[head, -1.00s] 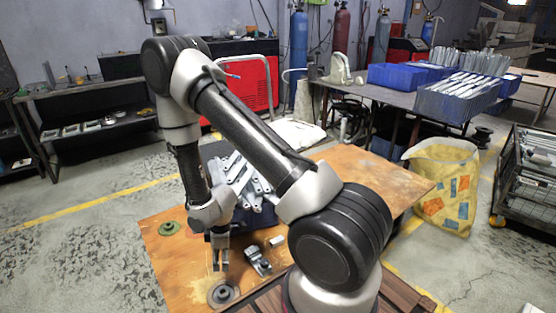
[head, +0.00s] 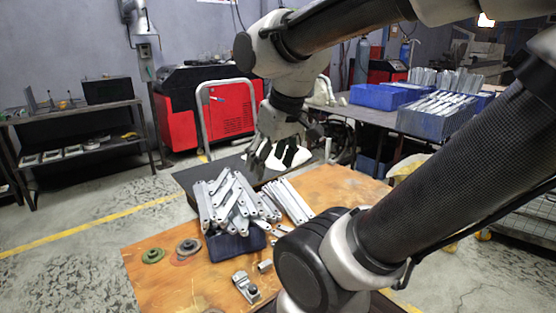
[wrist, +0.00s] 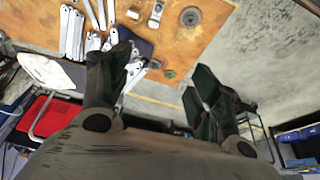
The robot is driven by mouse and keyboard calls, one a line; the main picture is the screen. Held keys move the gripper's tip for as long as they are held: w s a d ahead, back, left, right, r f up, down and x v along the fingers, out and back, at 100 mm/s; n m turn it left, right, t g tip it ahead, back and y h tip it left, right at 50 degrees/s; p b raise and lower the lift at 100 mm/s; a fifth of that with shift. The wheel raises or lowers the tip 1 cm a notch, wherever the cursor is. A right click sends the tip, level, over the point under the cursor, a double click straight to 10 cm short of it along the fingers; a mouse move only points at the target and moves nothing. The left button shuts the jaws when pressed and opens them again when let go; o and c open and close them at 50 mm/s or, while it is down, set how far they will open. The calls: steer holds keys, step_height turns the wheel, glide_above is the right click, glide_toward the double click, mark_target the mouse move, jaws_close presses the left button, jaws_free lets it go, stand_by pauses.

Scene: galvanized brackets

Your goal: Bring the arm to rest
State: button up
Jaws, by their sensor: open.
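My gripper (head: 272,156) is raised above the back of the wooden table (head: 190,286) in the head view, behind the pile of brackets. Its jaws are open. In the wrist view, the two dark fingers of my gripper (wrist: 160,68) stand wide apart with nothing held between them. My arm spans the upper right of the head view, its forearm bent down towards the gripper.
Galvanized brackets (head: 231,202) are heaped in a dark blue bin (head: 236,247); more bars (head: 288,201) lie alongside. A clamp (head: 246,287) and round discs (head: 188,246) sit in front. Blue crates (head: 380,97) stand on a back table. Open floor lies left.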

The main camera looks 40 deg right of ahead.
steer(key=shift+s+r+m, duration=0.15)
steer(key=shift+s+r, duration=0.05)
steer(key=shift+s, duration=0.45)
steer(key=shift+s+r+m, duration=0.15)
steer(key=shift+s+r, duration=0.05)
steer(key=shift+s, duration=0.4)
stand_by(0.3)
